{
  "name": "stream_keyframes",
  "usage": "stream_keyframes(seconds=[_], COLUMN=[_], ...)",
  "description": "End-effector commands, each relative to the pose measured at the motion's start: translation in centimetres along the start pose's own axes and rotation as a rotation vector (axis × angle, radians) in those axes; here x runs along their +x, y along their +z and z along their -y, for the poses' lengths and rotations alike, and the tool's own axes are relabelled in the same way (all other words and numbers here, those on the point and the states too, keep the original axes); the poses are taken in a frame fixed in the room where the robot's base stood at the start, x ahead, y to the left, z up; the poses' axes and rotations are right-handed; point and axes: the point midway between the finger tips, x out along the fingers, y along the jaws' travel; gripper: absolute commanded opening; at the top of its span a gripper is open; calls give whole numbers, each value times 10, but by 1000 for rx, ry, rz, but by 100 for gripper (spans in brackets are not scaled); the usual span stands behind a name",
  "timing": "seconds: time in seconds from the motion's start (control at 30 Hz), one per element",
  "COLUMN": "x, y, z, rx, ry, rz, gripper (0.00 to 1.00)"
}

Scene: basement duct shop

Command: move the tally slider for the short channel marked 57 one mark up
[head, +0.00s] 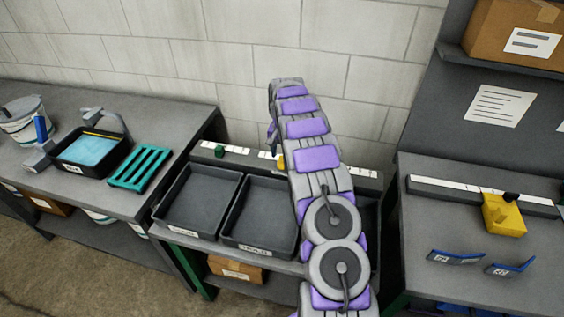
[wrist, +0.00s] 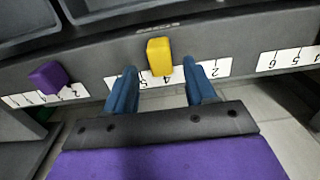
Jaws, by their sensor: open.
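A yellow tally slider (wrist: 159,56) sits on a dark rail with a white number strip (wrist: 150,81) in the wrist view. The strip's figures appear upside down, a 2 to the slider's right and a 4 just below it. A purple slider (wrist: 48,77) sits on another strip to the left. My gripper (wrist: 159,68) is open, its blue fingers either side of the yellow slider, with gaps showing. In the head view my arm covers part of the rail; a green slider (head: 219,150) and the yellow slider's edge (head: 281,162) show. I cannot read 57 anywhere.
Two dark trays (head: 161,212) stand in front of the rail. On the right bench lie two blue channels (head: 458,257) with unreadable tags, near a yellow block (head: 503,215). A teal rack (head: 140,167) and a dark tub (head: 65,165) are on the left bench.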

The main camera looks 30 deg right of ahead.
Motion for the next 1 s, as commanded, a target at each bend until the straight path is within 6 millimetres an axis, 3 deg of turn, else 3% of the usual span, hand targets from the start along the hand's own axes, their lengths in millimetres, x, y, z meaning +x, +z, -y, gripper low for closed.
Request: stream_keyframes(seconds=[0.1,0.23,0.63,1.0], x=[21,34,40,39], y=[1,2,1,1], z=[0,0,0,0], rx=[0,0,-1,-1], ry=[0,2,1,1], rz=[0,2,1,1], gripper=[55,55,55,21])
